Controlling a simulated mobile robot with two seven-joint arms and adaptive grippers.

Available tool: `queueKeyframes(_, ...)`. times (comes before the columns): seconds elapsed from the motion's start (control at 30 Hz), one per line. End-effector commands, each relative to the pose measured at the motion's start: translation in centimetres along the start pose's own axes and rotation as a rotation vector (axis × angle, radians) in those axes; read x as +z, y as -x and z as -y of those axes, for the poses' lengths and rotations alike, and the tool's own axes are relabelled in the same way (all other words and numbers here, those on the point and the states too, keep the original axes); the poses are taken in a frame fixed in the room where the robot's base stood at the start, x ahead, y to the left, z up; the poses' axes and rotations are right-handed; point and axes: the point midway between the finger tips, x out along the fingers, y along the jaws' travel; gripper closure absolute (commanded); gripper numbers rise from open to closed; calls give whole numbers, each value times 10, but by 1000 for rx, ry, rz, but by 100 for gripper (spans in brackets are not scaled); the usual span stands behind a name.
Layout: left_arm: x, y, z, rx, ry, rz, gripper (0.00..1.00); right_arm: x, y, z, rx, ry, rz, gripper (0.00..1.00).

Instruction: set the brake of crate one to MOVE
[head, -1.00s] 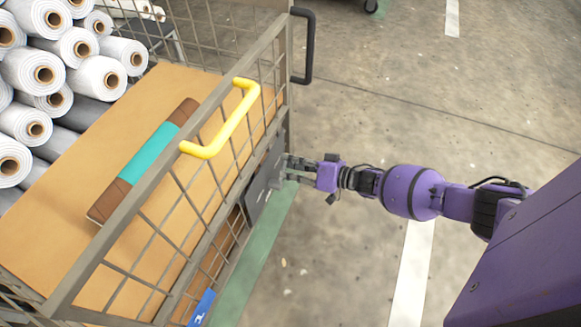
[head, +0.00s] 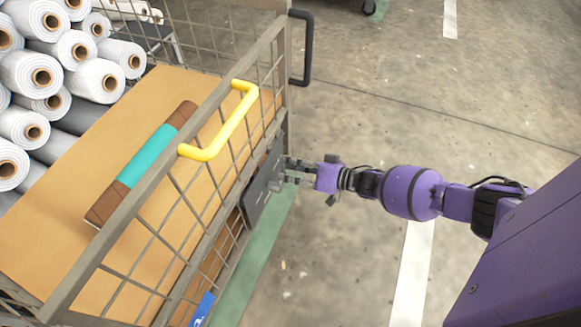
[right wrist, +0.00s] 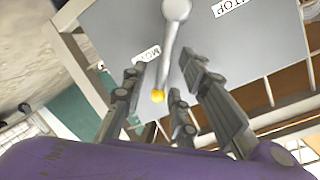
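The crate (head: 222,92) is a wire-mesh cage cart with a yellow handle (head: 222,125) on its top rail. Its grey brake plate (head: 258,196) is on the side facing my right arm. In the right wrist view the plate (right wrist: 262,50) carries a MOVE label (right wrist: 147,55) and a STOP label (right wrist: 231,5). The grey brake lever (right wrist: 169,52) hangs from a round pivot and ends in a yellow tip (right wrist: 158,96), close beside the MOVE label. My right gripper (right wrist: 172,88) is open, its fingers spread either side of the lever's tip; contact cannot be told. My left gripper is not in view.
Inside the crate, a brown board (head: 75,225) bears a brown and teal roll (head: 145,160). White rolls (head: 45,75) are stacked at left. A black handle (head: 302,48) sticks out at the crate's far corner. The concrete floor (head: 390,100) right of the crate is clear.

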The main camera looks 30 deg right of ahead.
Motion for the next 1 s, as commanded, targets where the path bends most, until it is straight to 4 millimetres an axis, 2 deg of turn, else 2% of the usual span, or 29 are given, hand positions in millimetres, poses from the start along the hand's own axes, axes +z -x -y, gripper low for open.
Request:
queueKeyframes(0.17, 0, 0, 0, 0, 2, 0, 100, 1, 23, -1, 2, 0, 2, 73)
queueKeyframes(0.4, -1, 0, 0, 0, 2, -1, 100, 1, 75, -1, 3, -1, 2, 73)
queueKeyframes(0.6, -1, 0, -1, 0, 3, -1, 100, 1, 107, 0, 2, 0, 2, 73)
queueKeyframes(0.73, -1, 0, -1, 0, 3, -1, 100, 0, 116, 0, 2, 0, 1, 73)
queueKeyframes(1.0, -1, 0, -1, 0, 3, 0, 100, -1, 118, 0, 1, 0, 0, 73)
